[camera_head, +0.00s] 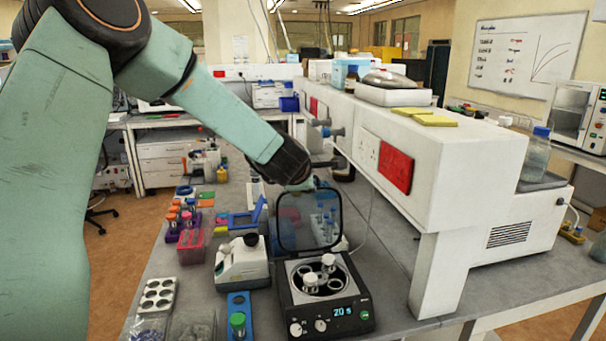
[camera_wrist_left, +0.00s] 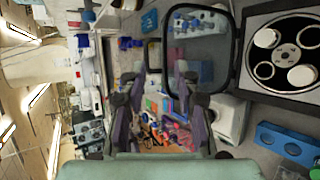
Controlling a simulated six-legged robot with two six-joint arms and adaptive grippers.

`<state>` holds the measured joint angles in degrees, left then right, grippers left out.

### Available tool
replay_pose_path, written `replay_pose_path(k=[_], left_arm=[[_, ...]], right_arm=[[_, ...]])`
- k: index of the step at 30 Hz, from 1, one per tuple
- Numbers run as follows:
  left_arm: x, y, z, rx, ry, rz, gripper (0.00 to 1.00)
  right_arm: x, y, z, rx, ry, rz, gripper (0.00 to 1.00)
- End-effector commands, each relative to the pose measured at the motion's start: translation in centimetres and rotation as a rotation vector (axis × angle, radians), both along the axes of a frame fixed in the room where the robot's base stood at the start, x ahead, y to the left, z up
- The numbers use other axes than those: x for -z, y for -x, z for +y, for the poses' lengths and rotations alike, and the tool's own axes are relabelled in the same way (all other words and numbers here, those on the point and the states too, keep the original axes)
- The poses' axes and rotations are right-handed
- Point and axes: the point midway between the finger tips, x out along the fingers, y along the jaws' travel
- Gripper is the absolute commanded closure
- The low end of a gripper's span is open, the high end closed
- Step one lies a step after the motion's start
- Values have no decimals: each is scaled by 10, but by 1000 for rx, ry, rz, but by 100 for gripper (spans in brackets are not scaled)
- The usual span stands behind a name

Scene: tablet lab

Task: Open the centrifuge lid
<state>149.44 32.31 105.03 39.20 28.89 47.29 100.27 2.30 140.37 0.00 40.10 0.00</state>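In the left wrist view, the lid (camera_wrist_left: 200,48) is beside the fingers, and the centrifuge top (camera_wrist_left: 288,85) is at the right. My left gripper (camera_wrist_left: 160,82) is open with nothing between its fingers. One fingertip overlaps the lid's edge there; I cannot tell whether they touch. In the head view, the left hand is behind and above the lid. My right gripper is not in view.
A white instrument (camera_head: 243,262) stands close left of the centrifuge, with a blue rack (camera_head: 239,315) in front of it. Tube racks (camera_head: 190,243) stand further left. A long white machine (camera_head: 440,165) bounds the right side. Bare bench (camera_head: 385,270) lies between it and the centrifuge.

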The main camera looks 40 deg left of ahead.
Motion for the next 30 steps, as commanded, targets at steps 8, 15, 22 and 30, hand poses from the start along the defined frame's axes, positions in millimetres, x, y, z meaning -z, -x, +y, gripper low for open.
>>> replay_pose_path(k=[8, 15, 22, 30], left_arm=[[-25, 36, -15, 0, 1, -3, 68], [-35, 51, -21, 0, 0, -2, 68], [-36, 53, -22, 0, -1, -2, 68], [-31, 52, -23, 3, -16, 2, 83]], right_arm=[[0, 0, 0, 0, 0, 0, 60], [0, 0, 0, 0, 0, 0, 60], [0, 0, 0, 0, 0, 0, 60], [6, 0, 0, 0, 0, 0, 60]])
